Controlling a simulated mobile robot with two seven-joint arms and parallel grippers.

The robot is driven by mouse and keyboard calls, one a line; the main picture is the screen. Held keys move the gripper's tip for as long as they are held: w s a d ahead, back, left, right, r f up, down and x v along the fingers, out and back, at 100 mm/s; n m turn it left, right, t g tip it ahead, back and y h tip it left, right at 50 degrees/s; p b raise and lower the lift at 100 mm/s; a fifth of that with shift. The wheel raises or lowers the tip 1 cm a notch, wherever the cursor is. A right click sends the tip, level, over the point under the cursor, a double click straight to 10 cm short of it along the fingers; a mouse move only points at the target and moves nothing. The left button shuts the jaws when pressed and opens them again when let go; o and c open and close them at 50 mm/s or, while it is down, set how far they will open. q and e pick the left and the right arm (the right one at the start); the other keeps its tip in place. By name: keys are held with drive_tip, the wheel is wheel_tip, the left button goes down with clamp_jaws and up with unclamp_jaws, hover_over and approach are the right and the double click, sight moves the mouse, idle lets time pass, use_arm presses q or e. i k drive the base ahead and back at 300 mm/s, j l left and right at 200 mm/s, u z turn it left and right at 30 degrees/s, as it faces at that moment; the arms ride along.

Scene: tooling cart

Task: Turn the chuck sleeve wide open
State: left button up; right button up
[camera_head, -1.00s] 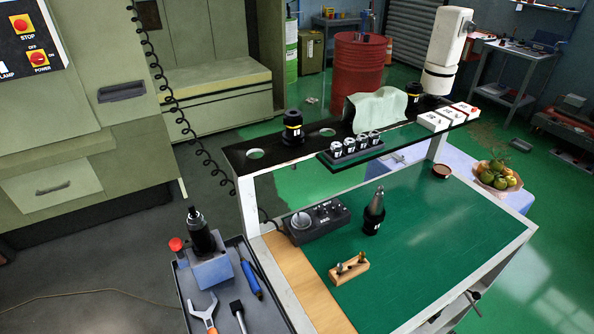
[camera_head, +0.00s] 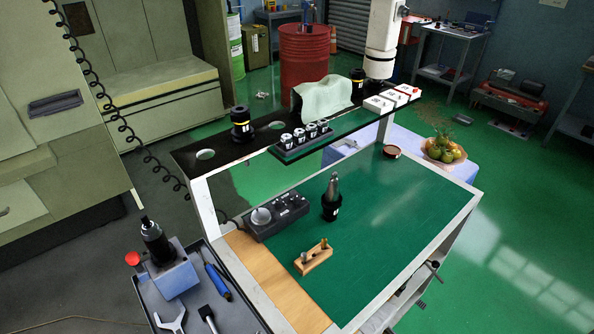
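No part is clearly marked as the chuck sleeve. A black tool holder (camera_head: 155,243) with a narrow tip stands upright in a blue block (camera_head: 174,278) on the grey tray at the lower left. Another black holder (camera_head: 331,207) with a grey, tapering nose stands upright on the green mat (camera_head: 400,215). I cannot tell from here whether either sleeve is open or closed. Neither of my grippers is in view, and nothing touches these holders.
The tray (camera_head: 252,322) also holds a wrench (camera_head: 171,321), a blue-handled tool (camera_head: 217,281) and a brush (camera_head: 208,318). A control box (camera_head: 277,215) and wooden block (camera_head: 314,257) lie near the mat's left side. A shelf (camera_head: 185,160) with collets crosses behind. The mat's right side is clear.

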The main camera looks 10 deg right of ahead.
sight(155, 243)
drive_tip(key=z, duration=0.4)
drive_tip(key=j+z, duration=0.1)
drive_tip(key=u, duration=1.2)
drive_tip(key=i+j+z, duration=0.35)
drive_tip(key=i+j, duration=0.7)
drive_tip(key=i, duration=0.15)
